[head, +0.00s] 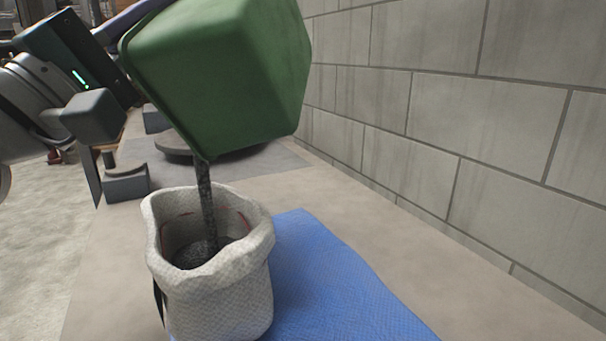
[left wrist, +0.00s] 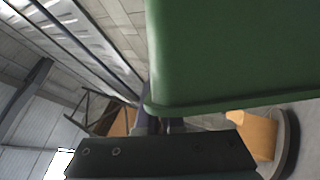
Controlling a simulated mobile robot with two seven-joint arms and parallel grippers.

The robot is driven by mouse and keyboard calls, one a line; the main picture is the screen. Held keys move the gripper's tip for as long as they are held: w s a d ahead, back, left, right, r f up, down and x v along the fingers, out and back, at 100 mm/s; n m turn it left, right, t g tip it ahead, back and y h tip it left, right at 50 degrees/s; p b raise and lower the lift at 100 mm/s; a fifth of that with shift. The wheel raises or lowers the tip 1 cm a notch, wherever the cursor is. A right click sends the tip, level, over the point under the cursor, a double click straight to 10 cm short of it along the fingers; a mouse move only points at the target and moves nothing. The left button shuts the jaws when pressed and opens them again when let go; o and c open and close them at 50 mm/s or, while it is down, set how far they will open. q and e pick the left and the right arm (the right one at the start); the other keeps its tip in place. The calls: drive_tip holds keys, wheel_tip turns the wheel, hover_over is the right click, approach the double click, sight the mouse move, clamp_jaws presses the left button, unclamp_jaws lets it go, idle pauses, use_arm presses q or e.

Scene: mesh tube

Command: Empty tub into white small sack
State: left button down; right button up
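The green tub (head: 220,75) is held tilted high above the white small sack (head: 225,290). A thin stream of dark grains (head: 206,195) falls from the tub into the sack's open mouth. A dark heap (head: 195,256) lies inside the sack, which stands upright with a rolled rim. My left gripper (left wrist: 165,125) is at the tub's rim and appears shut on it; the tub (left wrist: 235,55) fills the upper right of the left wrist view. The fingertips are mostly hidden. The tub's inside is hidden. My right gripper is not in view.
A blue mat (head: 335,285) lies beside the sack on the beige surface (head: 450,300). A grey block wall (head: 450,110) runs along the right. Behind are a round grey disc (head: 180,145) and a small grey block (head: 126,183). The surface at front right is clear.

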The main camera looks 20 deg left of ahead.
use_arm(q)
drive_tip(key=shift+s+a+f+n+t+y+b, duration=0.1)
drive_tip(key=shift+a+n+t+y+b, duration=0.1)
drive_tip(key=shift+a+n+y, duration=0.2)
drive_tip(key=shift+a+f+n+t+y+b, duration=0.15)
drive_tip(key=shift+a+n+y, duration=0.1)
drive_tip(key=shift+n, duration=0.25)
